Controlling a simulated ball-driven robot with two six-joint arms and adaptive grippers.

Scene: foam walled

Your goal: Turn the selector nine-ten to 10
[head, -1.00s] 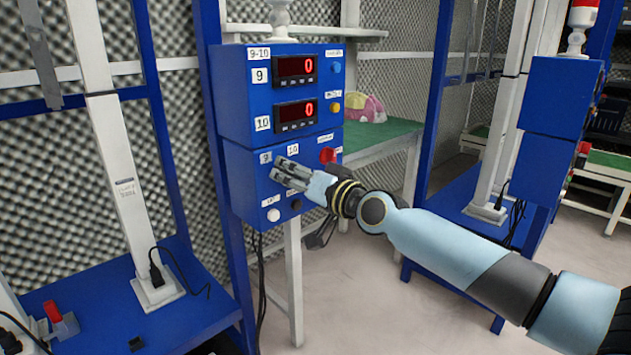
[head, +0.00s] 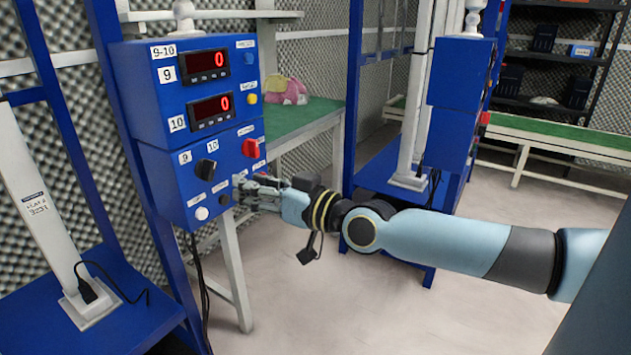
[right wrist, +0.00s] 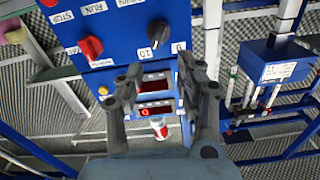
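The nine-ten selector is a black knob (head: 206,169) on the lower blue box (head: 170,190), below the labels 9 and 10. In the right wrist view, upside down, the knob (right wrist: 159,33) shows above the fingertips beside the label 10. I cannot tell for sure which number it points to. My right gripper (head: 240,192) is in front of the box's lower right part, below and right of the knob, apart from it. In the right wrist view its two fingers (right wrist: 160,75) are spread with nothing between them. My left gripper is not in view.
A red switch (head: 250,148) sits right of the selector. A white button (head: 202,213) and a small black one are below it. Two red displays (head: 207,64) are above. A green table (head: 300,118) stands behind. Floor right of the box is open.

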